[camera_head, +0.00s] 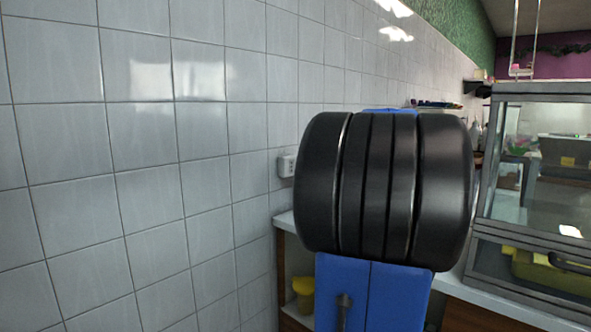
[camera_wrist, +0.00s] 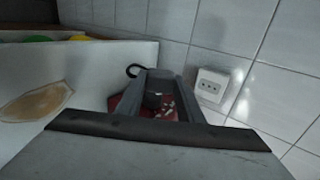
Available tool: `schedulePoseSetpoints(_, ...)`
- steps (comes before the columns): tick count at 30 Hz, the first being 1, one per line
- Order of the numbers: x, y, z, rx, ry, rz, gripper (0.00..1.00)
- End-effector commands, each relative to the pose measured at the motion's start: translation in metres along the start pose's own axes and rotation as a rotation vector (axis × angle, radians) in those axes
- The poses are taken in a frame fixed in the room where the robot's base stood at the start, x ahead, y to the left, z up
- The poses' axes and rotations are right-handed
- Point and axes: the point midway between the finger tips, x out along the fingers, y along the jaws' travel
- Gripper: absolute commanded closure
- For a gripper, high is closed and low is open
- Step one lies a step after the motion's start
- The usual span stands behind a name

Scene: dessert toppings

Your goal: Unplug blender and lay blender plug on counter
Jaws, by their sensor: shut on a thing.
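The wrist view shows my gripper (camera_wrist: 158,82) shut on a dark plug (camera_wrist: 153,97), with a finger on each side of it. A black curved cord piece (camera_wrist: 134,70) shows at its far left. The white wall outlet (camera_wrist: 211,86) is to the right, apart from the plug, and its visible face has dark holes with nothing in them. The white counter (camera_wrist: 95,75) shows at the left; I cannot tell the plug's height over it. In the head view, the outlet (camera_head: 286,166) is on the tiled wall, while my arm hides the gripper and plug. I cannot make out the blender.
A red object (camera_wrist: 118,103), partly hidden, lies behind and below the fingers. A tan patch (camera_wrist: 36,101) is on the counter. The tiled wall (camera_head: 150,150) bounds the left side. A glass display case (camera_head: 560,175) stands at right, and a yellow container (camera_head: 303,293) sits under the counter.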

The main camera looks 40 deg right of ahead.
Motion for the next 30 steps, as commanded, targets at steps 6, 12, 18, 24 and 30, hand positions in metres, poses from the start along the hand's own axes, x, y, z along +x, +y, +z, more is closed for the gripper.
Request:
schedulePoseSetpoints(6,0.006,0.009,0.000,0.000,-0.001,0.001,1.00)
schedulePoseSetpoints(12,0.012,0.017,0.000,0.001,0.000,0.001,1.00)
schedulePoseSetpoints(18,0.017,0.025,0.000,0.001,-0.001,0.000,1.00)
schedulePoseSetpoints(24,0.022,0.033,0.000,0.001,-0.001,0.001,1.00)
schedulePoseSetpoints(30,0.028,0.041,0.000,0.001,0.000,0.001,1.00)
